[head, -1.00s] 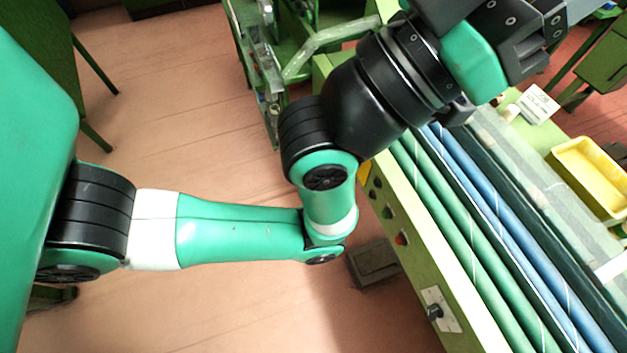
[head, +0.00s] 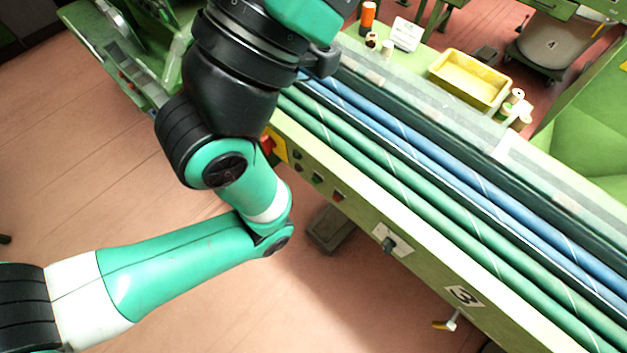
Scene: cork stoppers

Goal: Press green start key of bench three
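Bench three (head: 352,222) runs diagonally from upper left to lower right, with a plate reading 3 (head: 463,295) on its pale green front panel. Small keys sit towards the panel's upper left end: a green key (head: 317,178), a red key (head: 338,197) to its lower right, and darker ones to its upper left. A red knob (head: 267,144) on a yellow plate is partly hidden by my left arm. My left arm crosses from the lower left up to the top edge; its gripper's fingers are cut off above the frame. My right gripper is not in view.
A rotary switch (head: 388,243) and a yellow-handled crank (head: 447,323) stick out of the panel. Green and blue rollers (head: 420,160) lie along the bench. Beyond are a yellow tray (head: 470,80), spools (head: 515,105) and a white card (head: 405,34).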

